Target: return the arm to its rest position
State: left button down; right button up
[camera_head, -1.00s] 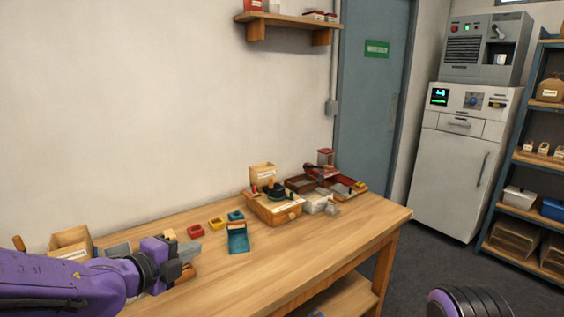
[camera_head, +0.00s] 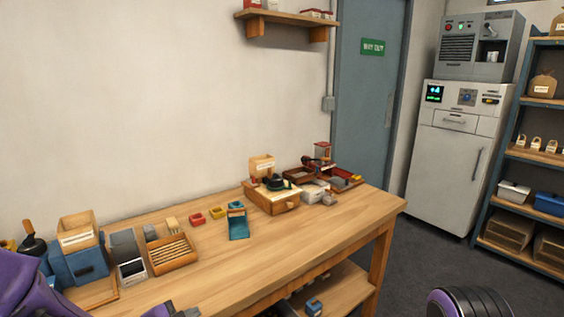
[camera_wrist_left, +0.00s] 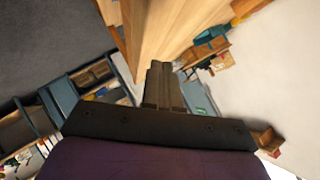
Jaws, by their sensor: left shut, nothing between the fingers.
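My left arm (camera_head: 35,290) is purple and enters at the lower left of the head view, low in front of the table. Only a small part of my left gripper (camera_head: 178,312) shows at the bottom edge there. In the left wrist view my left gripper (camera_wrist_left: 160,68) has its two dark fingers together with nothing between them. They are clear of the wooden table (camera_wrist_left: 165,30). A purple and black part of my right arm (camera_head: 468,303) shows at the bottom right of the head view; its gripper is out of view.
On the table (camera_head: 300,237) stand a blue box (camera_head: 80,265), a slotted wooden tray (camera_head: 172,252), a teal scoop-like holder (camera_head: 239,226) and a wooden box (camera_head: 272,198). The front middle of the tabletop is clear. A shelf rack (camera_head: 535,155) stands at the right.

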pick_arm(q)
jog(key=s+a+f+n+g+y+b, duration=0.2)
jog(key=s+f+n, duration=0.45)
jog(key=f, duration=0.45)
jog(key=s+a+f+n+g+y+b, duration=0.2)
jog(key=s+f+n, duration=0.4)
jog(key=f, duration=0.5)
jog(key=s+a+f+n+g+y+b, duration=0.1)
jog(key=s+a+f+n, duration=0.1)
jog(key=s+f, duration=0.3)
jog(key=s+a+f+n+g+y+b, duration=0.1)
jog(key=s+f+n, duration=0.4)
jog(key=s, duration=0.7)
jog(key=shift+a+g+y, duration=0.5)
jog(key=shift+a+g, duration=0.25)
jog(key=shift+g, duration=0.05)
